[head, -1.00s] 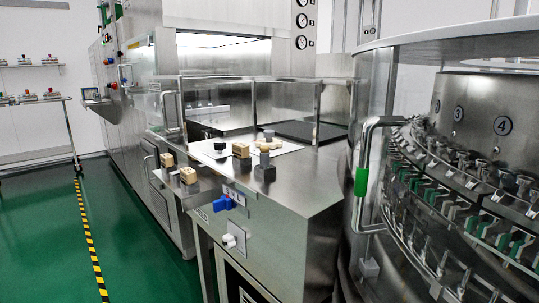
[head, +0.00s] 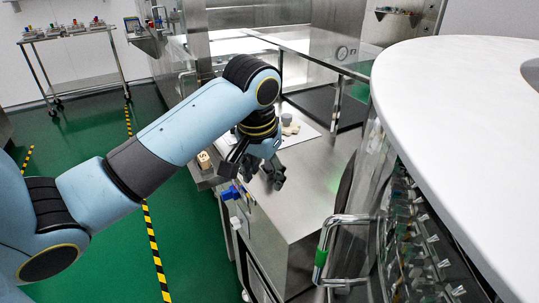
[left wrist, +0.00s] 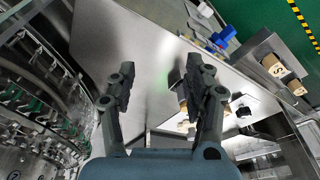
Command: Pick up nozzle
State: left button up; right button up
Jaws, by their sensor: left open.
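My left gripper (head: 254,172) is open and empty over the steel counter (head: 284,197), its fingers pointing down. In the left wrist view, my left gripper (left wrist: 160,72) shows its two fingers wide apart, with only bare steel between the tips. A white mat (head: 302,133) lies on the counter beyond the gripper. On it stand a small grey cylinder (head: 287,119) and beige pieces (head: 291,129). I cannot tell which small part is the nozzle; my arm and gripper hide part of the mat. My right gripper is not in view.
A wooden block (head: 204,160) stands on a side shelf left of my gripper. A blue fitting (head: 229,193) sticks out of the counter's front. The round washer (head: 455,110) with its door handle (head: 326,240) stands close on the right. The near counter top is clear.

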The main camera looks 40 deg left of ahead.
pick_arm(q)
jog(key=w+a+r+n, duration=0.3)
jog(key=w+a+r, duration=0.2)
jog(key=w+a, duration=0.25)
jog(key=shift+g, duration=0.4)
jog(key=f, duration=0.1)
jog(key=w+f, duration=0.1)
jog(key=f, duration=0.2)
jog(key=shift+w+d+f, duration=0.1)
jog(key=shift+w+f, duration=0.15)
jog(key=f, duration=0.5)
jog(key=shift+w+f, duration=0.2)
jog(key=shift+f, duration=0.1)
grip_shut()
